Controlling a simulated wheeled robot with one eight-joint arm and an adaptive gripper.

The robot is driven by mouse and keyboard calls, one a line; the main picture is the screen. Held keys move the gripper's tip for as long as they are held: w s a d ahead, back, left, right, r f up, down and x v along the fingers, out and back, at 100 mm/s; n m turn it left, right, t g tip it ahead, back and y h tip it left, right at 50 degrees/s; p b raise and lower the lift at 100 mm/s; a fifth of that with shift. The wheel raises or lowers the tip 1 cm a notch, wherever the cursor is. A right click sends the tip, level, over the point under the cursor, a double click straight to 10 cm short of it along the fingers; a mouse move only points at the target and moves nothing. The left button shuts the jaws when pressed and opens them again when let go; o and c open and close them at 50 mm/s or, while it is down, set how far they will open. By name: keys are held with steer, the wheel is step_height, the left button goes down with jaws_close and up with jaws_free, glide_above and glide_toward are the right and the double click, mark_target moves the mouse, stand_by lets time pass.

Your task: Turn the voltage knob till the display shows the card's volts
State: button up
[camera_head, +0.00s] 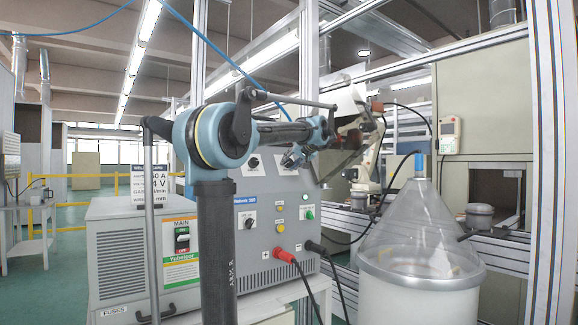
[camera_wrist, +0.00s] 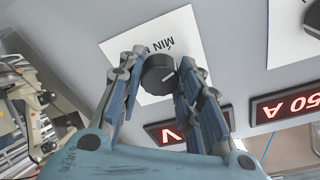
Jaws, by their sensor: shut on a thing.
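The black voltage knob (camera_wrist: 158,74) sits on a white plate with "MIN" lettering (camera_wrist: 162,48) in the wrist view. My gripper (camera_wrist: 156,82) is shut on the knob, one finger on each side. Below it, the red-lit voltage display (camera_wrist: 167,133) shows a "V", but my finger hides its digits. In the head view, my gripper (camera_head: 293,158) is at the upper part of the grey-blue welder panel (camera_head: 285,195), and the knob cannot be made out. The weld card (camera_head: 161,184) stands at left; its volts line ends in "4 V", with the front part covered by a grey bar.
A second red display (camera_wrist: 287,106) reads "50 A", upside down. The panel has other knobs (camera_head: 249,221), red and black cable plugs (camera_head: 284,255) and a MAIN switch box (camera_head: 181,240). A clear cone (camera_head: 420,230) stands at right.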

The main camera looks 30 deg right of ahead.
steer(key=m, duration=0.6)
steer(key=shift+m+g+h, duration=0.3)
steer(key=shift+m, duration=0.1)
steer(key=m, duration=0.6)
steer(key=shift+r+g, duration=0.1)
steer(key=shift+g, duration=0.3)
steer(key=shift+m, duration=0.3)
steer(key=o, duration=1.1)
steer(key=shift+c, duration=0.2)
steer(key=v, duration=1.1)
steer(key=shift+s+r, duration=0.2)
steer(key=shift+s, duration=0.1)
steer(key=shift+a, duration=0.1)
